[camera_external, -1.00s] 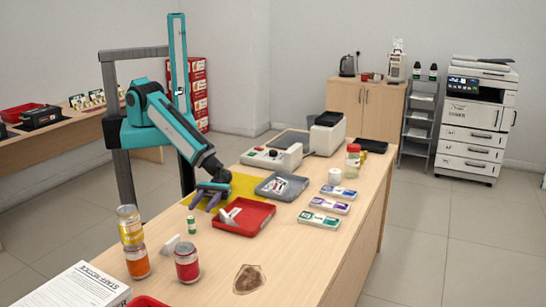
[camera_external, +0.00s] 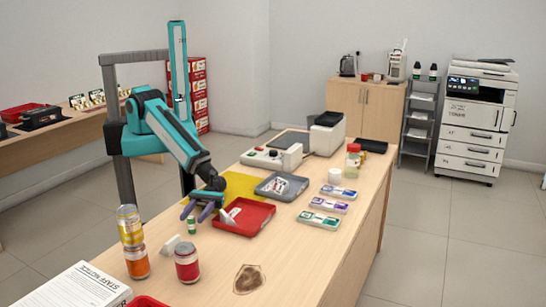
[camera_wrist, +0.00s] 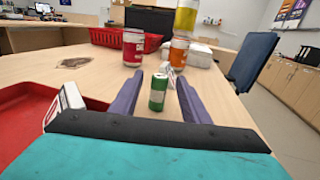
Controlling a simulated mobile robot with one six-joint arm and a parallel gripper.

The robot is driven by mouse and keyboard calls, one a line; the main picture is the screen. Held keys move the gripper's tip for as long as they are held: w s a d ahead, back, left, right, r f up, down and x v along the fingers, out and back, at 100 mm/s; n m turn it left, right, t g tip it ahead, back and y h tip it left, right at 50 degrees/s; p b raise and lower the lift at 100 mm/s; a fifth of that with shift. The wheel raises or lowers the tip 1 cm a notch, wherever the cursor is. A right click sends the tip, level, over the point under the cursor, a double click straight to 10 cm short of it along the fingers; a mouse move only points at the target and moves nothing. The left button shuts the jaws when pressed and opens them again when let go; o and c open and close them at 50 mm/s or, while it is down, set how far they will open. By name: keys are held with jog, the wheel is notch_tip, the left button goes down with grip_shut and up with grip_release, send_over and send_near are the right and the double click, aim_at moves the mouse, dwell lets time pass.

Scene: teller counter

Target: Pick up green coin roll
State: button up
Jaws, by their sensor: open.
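The green coin roll (camera_wrist: 157,93) stands upright on the counter in the wrist view, green with a pale band. It also shows in the external view (camera_external: 191,226), just in front of the gripper. My gripper (camera_external: 194,214) is open and low over the counter, left of the red tray. In the wrist view its two purple fingers (camera_wrist: 158,99) point at the roll, which stands between them near their tips. Nothing is held. I cannot tell whether a finger touches the roll.
A red tray (camera_external: 252,228) lies close on the right. A red can (camera_external: 187,264), an orange can (camera_external: 138,263) with a yellow can (camera_external: 130,224) on it, and a white object (camera_external: 171,244) stand nearby. The counter around the brown stain (camera_external: 249,279) is otherwise clear.

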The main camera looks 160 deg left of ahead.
aim_at(189, 221)
jog(key=shift+w+d, duration=0.25)
jog(key=shift+w, duration=0.2)
jog(key=shift+w+d, duration=0.15)
jog(key=shift+w, duration=0.05)
jog(key=shift+p+x, duration=0.7)
jog(key=shift+x, duration=1.8)
jog(key=shift+c, duration=0.4)
grip_shut()
